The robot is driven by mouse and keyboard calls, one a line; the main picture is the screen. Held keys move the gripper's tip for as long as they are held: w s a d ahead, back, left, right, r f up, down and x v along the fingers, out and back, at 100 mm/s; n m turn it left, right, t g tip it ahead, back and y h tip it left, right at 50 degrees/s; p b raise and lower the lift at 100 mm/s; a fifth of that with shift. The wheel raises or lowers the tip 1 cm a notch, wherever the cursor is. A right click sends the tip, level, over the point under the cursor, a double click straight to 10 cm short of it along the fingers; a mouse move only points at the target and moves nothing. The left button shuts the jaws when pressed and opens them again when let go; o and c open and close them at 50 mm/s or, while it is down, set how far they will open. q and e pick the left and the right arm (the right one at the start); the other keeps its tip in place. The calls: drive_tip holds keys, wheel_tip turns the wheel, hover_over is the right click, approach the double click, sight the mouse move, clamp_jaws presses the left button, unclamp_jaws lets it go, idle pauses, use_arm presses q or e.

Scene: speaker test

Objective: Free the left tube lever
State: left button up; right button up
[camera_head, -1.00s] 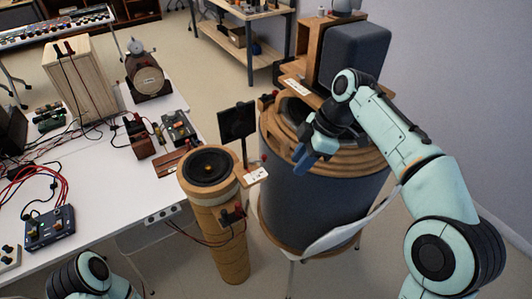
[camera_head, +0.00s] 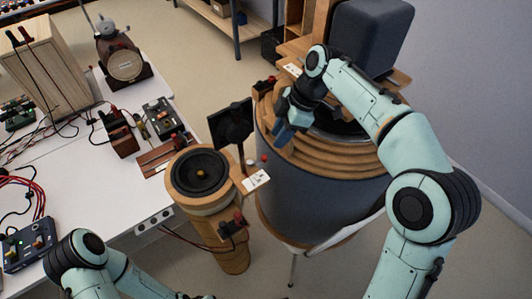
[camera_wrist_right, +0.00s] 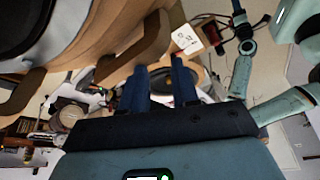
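The left tube (camera_head: 219,240) is a narrow upright cardboard tube with a black speaker cone (camera_head: 187,180) on top. A wooden arm with a white label (camera_head: 256,180) juts from its right side. A small red knob (camera_head: 264,158) shows by a thin post there; I cannot tell if it is the lever. My right gripper (camera_head: 284,134) hangs above the wide barrel's near-left rim, apart from the narrow tube. In the right wrist view its blue fingers (camera_wrist_right: 158,70) are apart and nothing shows held. My left arm enters at the lower left; its fingers cannot be made out.
A wide grey barrel (camera_head: 300,205) with stacked wooden rings stands right of the tube. A black square panel (camera_head: 231,124) stands between them. A terminal block (camera_head: 235,224) with wires sits on the tube's front. The white table (camera_head: 90,195) at left holds several instruments and cables.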

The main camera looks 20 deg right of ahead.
sight(264, 157)
drive_tip(key=b+x, duration=0.1)
drive_tip(key=x, duration=0.8)
drive_tip(key=shift+w, duration=0.2)
clamp_jaws()
